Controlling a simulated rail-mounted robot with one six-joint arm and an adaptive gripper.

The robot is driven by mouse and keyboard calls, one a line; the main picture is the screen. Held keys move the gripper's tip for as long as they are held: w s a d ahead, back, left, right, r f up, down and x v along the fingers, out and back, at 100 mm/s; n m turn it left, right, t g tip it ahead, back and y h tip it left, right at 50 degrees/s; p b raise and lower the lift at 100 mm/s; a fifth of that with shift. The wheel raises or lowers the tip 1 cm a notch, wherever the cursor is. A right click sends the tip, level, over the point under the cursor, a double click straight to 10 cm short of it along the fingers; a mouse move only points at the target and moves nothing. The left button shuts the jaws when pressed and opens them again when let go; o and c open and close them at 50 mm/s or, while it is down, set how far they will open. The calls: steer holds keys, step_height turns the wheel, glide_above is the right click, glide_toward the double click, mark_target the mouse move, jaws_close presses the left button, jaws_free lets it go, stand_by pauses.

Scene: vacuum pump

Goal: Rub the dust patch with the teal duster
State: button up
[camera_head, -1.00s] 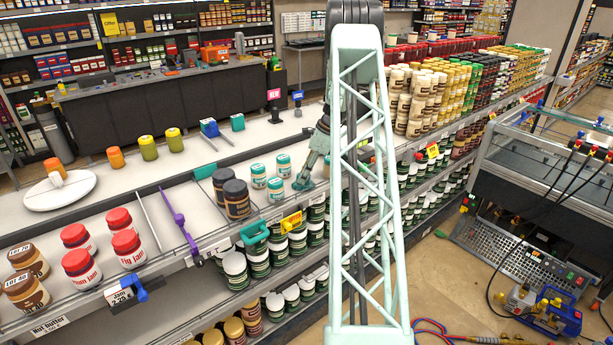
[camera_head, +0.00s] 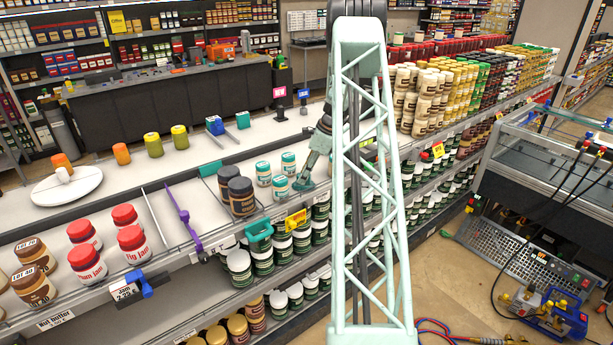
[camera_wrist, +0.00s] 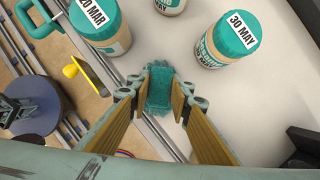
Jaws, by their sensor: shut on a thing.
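My gripper (camera_wrist: 158,92) is shut on the teal duster (camera_wrist: 159,86), whose fuzzy head shows between the fingertips over the pale shelf top. In the head view my gripper (camera_head: 303,183) is small and partly behind my lattice arm, low beside the teal-lidded jars. I cannot tell whether the duster touches the shelf. A jar marked 20 MAR (camera_wrist: 96,24) stands up and left of the duster, and a jar marked 30 MAY (camera_wrist: 226,42) up and right, both apart from it. I cannot make out the dust patch in either view.
Teal-lidded jars (camera_head: 280,187) and dark-lidded jars (camera_head: 240,196) stand left of my gripper. Stacked cream jars (camera_head: 430,98) stand to the right.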

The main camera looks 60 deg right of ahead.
steer(key=shift+w+a+f, duration=0.1)
steer(key=shift+w+a, duration=0.15)
steer(key=shift+a, duration=0.75)
steer(key=shift+w, duration=0.15)
steer(key=shift+d+r, duration=0.2)
steer(key=shift+s+d+f+p, duration=0.1)
steer(key=shift+s+d+p, duration=0.25)
steer(key=shift+d, duration=0.5)
steer(key=shift+s+d+f+p, duration=0.1)
steer(key=shift+s+d+p, duration=0.2)
steer(key=shift+d, duration=0.55)
steer(key=shift+d, duration=0.1)
steer(key=shift+s+d+r+p, duration=0.1)
steer(key=shift+s+d+p, duration=0.2)
steer(key=shift+d, duration=0.55)
steer(key=shift+s+d+r+p, duration=0.1)
steer(key=shift+s+d+p, duration=0.15)
steer(key=shift+d, duration=0.6)
steer(key=shift+s+f, duration=0.1)
steer(key=shift+f, duration=0.1)
steer(key=shift+a, duration=0.2)
